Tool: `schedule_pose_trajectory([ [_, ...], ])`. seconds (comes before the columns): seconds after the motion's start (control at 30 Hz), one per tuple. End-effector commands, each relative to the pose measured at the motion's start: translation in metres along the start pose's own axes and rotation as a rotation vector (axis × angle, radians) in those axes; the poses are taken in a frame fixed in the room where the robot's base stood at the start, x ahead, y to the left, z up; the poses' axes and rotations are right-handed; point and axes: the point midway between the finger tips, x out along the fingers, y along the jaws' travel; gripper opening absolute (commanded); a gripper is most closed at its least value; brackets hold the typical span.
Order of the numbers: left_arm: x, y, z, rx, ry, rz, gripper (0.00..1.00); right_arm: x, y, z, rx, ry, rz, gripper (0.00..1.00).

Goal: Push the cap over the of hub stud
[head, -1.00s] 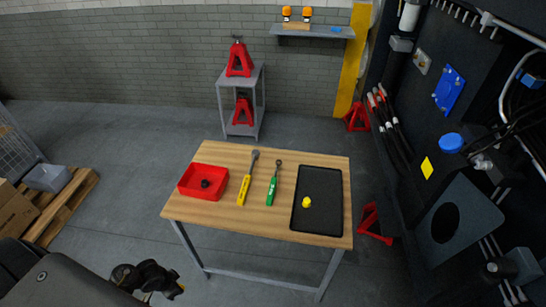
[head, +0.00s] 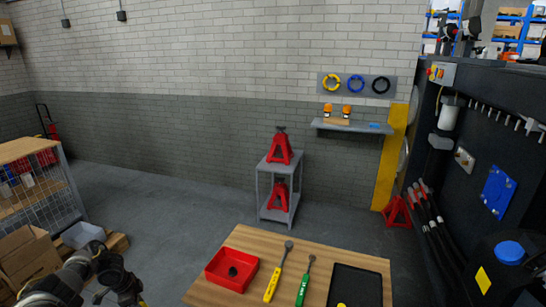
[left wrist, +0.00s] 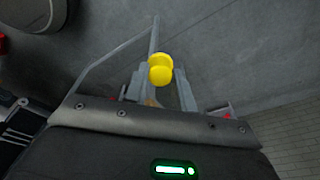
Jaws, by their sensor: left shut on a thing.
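My left gripper (left wrist: 160,84) is shut on a yellow cap (left wrist: 161,66), which sits between the fingertips in the left wrist view. In the head view, my left gripper (head: 125,290) is at the lower left, left of the table, with a bit of yellow at its lower edge. Another yellow piece (head: 341,305) on the black tray is cut off by the bottom edge. I cannot make out the hub stud in either view. My right gripper is not in view.
The wooden table (head: 253,245) carries a red bin (head: 213,276) with a black piece inside, a yellow-handled tool (head: 272,287), a green-handled tool (head: 303,290) and a black tray (head: 360,285). The dark chassis (head: 450,200) stands at the right.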

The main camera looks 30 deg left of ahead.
Motion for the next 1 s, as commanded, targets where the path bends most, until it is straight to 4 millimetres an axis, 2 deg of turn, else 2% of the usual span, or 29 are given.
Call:
schedule_pose_trajectory([
  [0.27, 0.010, 0.011, -0.061, 0.197, 0.009, 0.033, 0.08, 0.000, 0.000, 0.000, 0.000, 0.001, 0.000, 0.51],
  [0.37, 0.012, 0.018, -0.094, 0.310, 0.013, 0.052, 0.08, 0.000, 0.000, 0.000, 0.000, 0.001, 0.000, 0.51],
  [0.57, 0.009, 0.041, -0.179, 0.626, 0.018, 0.100, 0.08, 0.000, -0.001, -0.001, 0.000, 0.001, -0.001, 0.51],
  [0.8, -0.010, 0.086, -0.287, 1.093, 0.028, 0.176, 0.08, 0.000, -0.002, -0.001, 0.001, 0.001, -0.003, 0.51],
  [0.87, -0.017, 0.100, -0.312, 1.224, 0.030, 0.199, 0.08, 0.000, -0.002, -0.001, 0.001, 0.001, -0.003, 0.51],
  [1.0, -0.031, 0.123, -0.348, 1.440, 0.032, 0.236, 0.08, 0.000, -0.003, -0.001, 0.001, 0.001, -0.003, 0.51],
])
